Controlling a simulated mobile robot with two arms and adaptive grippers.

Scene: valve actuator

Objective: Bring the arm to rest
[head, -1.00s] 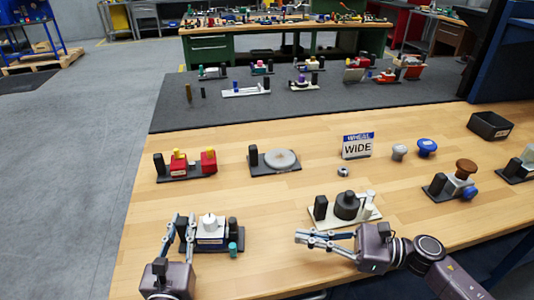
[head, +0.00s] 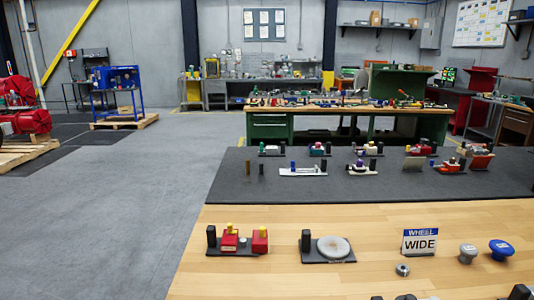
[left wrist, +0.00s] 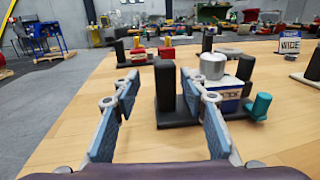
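My left gripper (left wrist: 158,95) shows in the left wrist view with its two blue-grey fingers spread apart and nothing held between them. Ahead of it and slightly right stands a valve actuator (left wrist: 230,97), a blue and white block with a grey round cap (left wrist: 212,66), a teal knob (left wrist: 260,106) and black posts on a dark base. The right finger overlaps part of this actuator in the picture; I cannot tell whether they touch. Neither gripper shows in the head view, and my right gripper is in no current view.
The wooden bench (head: 300,225) carries a red block fixture (head: 238,241), a grey disc fixture (head: 330,248), a WIDE sign (head: 420,241), a grey knob (head: 467,253) and a blue knob (head: 501,249). A dark mat (head: 330,188) with several fixtures lies behind.

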